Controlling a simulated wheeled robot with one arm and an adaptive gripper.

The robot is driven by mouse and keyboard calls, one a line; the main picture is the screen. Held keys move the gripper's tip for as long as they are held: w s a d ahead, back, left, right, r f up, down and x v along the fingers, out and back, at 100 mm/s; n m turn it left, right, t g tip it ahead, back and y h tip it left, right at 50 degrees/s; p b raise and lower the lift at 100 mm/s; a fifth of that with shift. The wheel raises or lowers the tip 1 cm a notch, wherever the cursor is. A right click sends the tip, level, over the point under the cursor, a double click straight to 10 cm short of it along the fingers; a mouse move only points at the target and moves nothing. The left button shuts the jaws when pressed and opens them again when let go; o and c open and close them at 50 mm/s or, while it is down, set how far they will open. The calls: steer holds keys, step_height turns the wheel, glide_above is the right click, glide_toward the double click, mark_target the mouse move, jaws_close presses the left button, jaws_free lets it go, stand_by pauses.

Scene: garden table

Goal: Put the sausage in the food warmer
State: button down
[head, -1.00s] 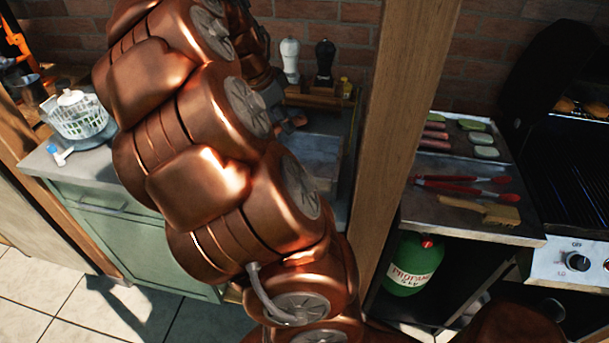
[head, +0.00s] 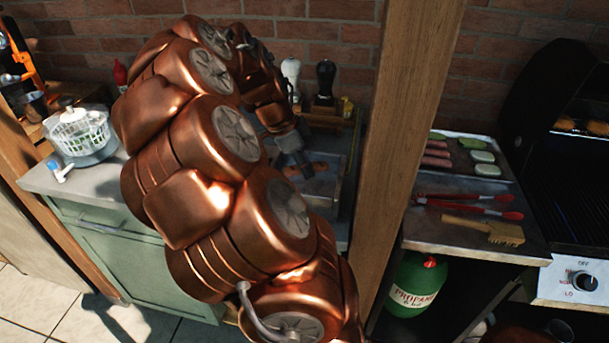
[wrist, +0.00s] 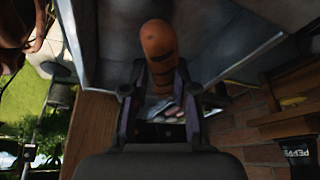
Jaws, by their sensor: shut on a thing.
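My gripper (wrist: 160,78) is shut on an orange-brown grilled sausage (wrist: 158,42) with dark char marks. The sausage sticks out past the fingertips in the wrist view. In the head view my gripper (head: 305,172) is low over a grey metal pan on the counter, which looks like the food warmer (head: 338,192). Orange-brown patches of sausage (head: 320,166) show beside the fingers there. The metal surface also fills the top of the wrist view (wrist: 215,45). My arm and the wooden post hide part of the pan, and I cannot tell whether the sausage touches it.
A wooden post (head: 405,130) stands right of the pan. Pepper (head: 326,82) and salt (head: 290,75) mills stand behind it. Right of the post are a food tray (head: 465,170), red tongs (head: 470,203), a brush (head: 485,230) and the open grill (head: 570,170). A salad spinner (head: 85,140) stands left.

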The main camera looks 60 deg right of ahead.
mark_target(305, 186)
steer(key=shift+f+p, duration=0.35)
steer(key=shift+f, duration=1.6)
steer(key=shift+f, duration=0.1)
steer(key=c, duration=0.9)
jaws_free()
